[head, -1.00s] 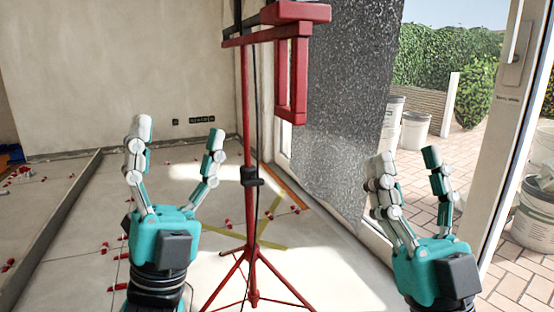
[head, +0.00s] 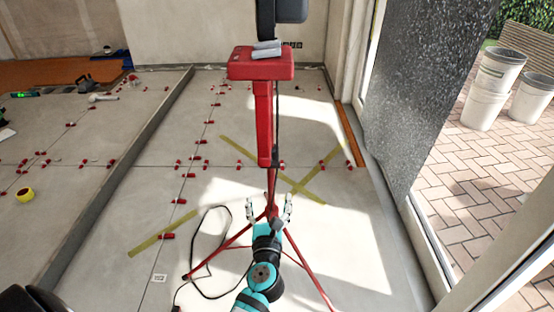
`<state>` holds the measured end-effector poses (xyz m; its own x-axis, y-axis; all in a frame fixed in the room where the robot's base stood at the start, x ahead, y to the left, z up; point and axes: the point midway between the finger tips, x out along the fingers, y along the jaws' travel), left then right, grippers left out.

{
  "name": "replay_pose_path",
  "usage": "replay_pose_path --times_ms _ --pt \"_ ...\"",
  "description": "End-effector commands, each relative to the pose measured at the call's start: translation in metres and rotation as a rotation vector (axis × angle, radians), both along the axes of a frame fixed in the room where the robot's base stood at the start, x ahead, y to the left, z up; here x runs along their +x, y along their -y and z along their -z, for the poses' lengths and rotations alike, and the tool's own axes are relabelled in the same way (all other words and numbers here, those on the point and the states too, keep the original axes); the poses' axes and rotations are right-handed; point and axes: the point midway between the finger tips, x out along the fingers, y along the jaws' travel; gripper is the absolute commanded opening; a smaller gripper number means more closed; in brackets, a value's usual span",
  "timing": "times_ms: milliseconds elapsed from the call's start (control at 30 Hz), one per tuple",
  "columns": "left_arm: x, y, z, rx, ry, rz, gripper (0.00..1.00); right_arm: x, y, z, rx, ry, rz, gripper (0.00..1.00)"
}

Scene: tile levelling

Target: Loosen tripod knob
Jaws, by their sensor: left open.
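The red tripod stand (head: 264,120) stands upright on the tiled floor, with a red block (head: 261,66) at its top and splayed legs below. My left gripper (head: 269,203) reaches up from the bottom of the head view. Its fingers are spread on either side of the lower tripod pole, open. I cannot tell whether they touch it. I cannot make out the tripod knob clearly; the gripper and the red upper parts cover much of the pole. My right gripper does not show.
A black cable (head: 205,250) loops on the floor left of the legs. Yellow tape (head: 240,150) crosses the floor behind the tripod, and red levelling clips sit along the tile joints. A grey speckled panel (head: 425,80) stands at right. White buckets (head: 493,85) are outside.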

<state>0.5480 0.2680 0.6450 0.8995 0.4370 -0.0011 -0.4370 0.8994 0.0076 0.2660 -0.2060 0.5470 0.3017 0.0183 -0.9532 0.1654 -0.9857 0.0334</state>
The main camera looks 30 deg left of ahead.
Motion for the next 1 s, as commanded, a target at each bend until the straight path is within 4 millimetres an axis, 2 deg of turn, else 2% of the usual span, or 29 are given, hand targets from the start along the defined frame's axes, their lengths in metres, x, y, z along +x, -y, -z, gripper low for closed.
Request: replay_pose_path --times_ms 600,633,800,1000 --pt "0.119 -0.057 0.0 -0.005 0.007 0.001 0.81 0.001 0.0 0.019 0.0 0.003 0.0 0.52" --pt "0.123 -0.06 0.0 -0.005 0.006 0.0 0.81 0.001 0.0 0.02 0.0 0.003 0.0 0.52" --pt "0.137 -0.066 0.0 -0.006 0.005 0.002 0.81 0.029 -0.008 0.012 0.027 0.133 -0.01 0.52" --pt "0.145 -0.069 -0.001 -0.006 0.005 0.002 0.81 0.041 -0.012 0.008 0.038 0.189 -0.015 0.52"
